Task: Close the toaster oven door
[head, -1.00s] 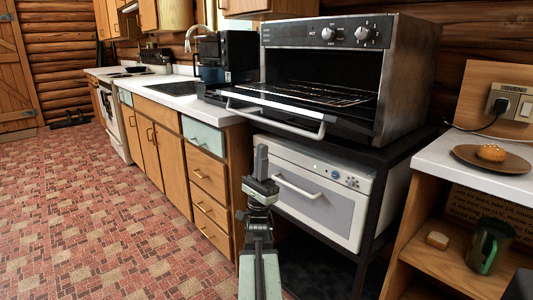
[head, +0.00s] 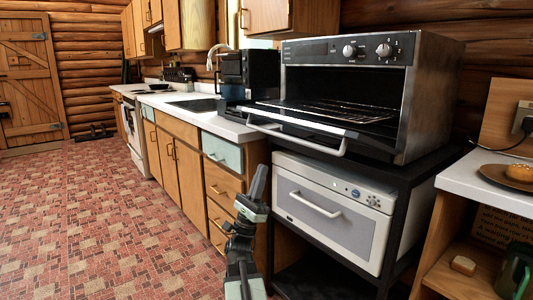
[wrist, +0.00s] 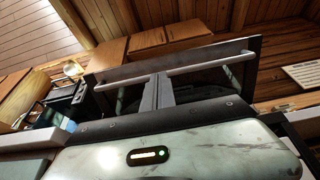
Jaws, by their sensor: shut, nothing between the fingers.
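The toaster oven (head: 437,95) is a large silver and black box on a black stand. Its door (head: 300,124) hangs open, lowered to roughly horizontal, with a bright bar handle (head: 335,151) along its front edge. My gripper (head: 260,172) is shut and empty, pointing up, below and to the left of the door's front edge. It looks apart from the door in the head view. In the wrist view, my gripper (wrist: 157,92) shows shut fingers in front of the door (wrist: 190,56), seen from below, with its handle (wrist: 205,62) crossing above. Contact there cannot be told.
A white lower oven (head: 335,205) with a shut door sits under the toaster oven in the stand (head: 408,215). Wooden drawers (head: 222,187) and a counter stand left. A shelf unit with a plate (head: 500,178) is right. The tiled floor (head: 100,210) at left is clear.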

